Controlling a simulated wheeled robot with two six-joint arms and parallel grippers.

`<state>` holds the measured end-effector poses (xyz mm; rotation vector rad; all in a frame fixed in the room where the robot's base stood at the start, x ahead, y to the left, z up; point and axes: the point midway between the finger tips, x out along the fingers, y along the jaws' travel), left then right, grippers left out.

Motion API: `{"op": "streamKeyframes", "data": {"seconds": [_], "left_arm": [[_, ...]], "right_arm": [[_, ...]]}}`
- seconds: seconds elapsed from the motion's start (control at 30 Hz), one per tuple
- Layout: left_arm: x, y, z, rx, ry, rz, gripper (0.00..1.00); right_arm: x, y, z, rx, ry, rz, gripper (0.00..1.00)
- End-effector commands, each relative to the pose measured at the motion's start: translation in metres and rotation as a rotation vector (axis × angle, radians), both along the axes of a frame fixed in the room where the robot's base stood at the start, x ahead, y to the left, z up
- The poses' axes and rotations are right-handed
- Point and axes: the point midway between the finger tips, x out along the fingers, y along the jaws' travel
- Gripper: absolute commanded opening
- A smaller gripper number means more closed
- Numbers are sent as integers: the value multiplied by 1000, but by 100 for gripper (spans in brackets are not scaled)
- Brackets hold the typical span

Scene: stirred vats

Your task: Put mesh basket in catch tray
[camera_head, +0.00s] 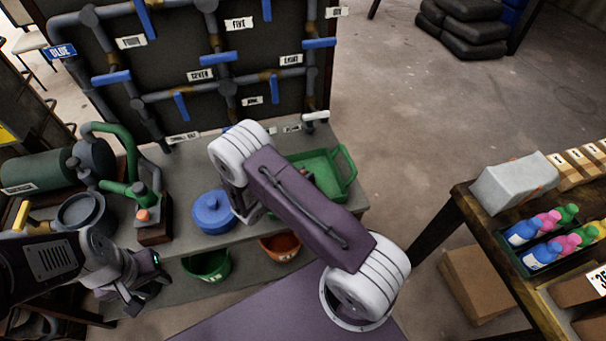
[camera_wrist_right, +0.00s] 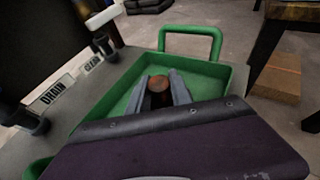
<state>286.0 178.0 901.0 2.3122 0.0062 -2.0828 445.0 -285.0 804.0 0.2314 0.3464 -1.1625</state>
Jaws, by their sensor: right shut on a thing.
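The green catch tray (camera_head: 329,176) stands on the grey bench in the head view, partly hidden by my right arm. In the right wrist view, the catch tray (camera_wrist_right: 218,78) fills the middle, with its handle at the far end. My right gripper (camera_wrist_right: 160,90) is over the tray, its two fingers shut on a brown round-ended thing (camera_wrist_right: 159,84). What hangs below that end is hidden, so I cannot make out the mesh basket. My left gripper (camera_head: 146,287) is low at the bench's front left, away from the tray; its finger opening is unclear.
A blue lidded pot (camera_head: 213,212) and a green pump (camera_head: 140,190) stand left of the tray. A green bucket (camera_head: 208,264) and an orange bucket (camera_head: 280,247) sit below. A pipe panel (camera_head: 215,60) rises behind. A table with bottles (camera_head: 552,235) is at right, across open floor.

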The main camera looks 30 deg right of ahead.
Motion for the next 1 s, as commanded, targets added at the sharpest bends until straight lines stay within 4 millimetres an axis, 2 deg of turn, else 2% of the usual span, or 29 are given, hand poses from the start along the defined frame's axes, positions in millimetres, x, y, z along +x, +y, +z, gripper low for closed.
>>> {"op": "streamKeyframes", "data": {"seconds": [0.03,0.07,0.1,0.13,0.37,0.47,0.57,0.8,1.0], "left_arm": [[0,0,-3,0,0,0,36],[0,0,-2,0,0,0,36],[0,0,-1,0,0,0,36],[0,0,-1,0,0,0,36],[0,0,-1,0,0,0,36],[0,0,4,0,0,0,36],[0,0,1,0,0,0,36],[0,0,1,0,0,0,36],[0,0,1,0,0,0,36]], "right_arm": [[0,0,-4,0,0,0,0],[0,0,-2,0,0,0,34],[0,0,-2,0,0,0,45],[0,0,-2,0,0,0,47],[0,0,-1,0,0,0,47],[0,0,5,0,0,0,47],[-5,15,8,0,-1,5,47],[-27,69,32,1,-2,6,47],[-39,97,45,1,-2,2,47]]}}
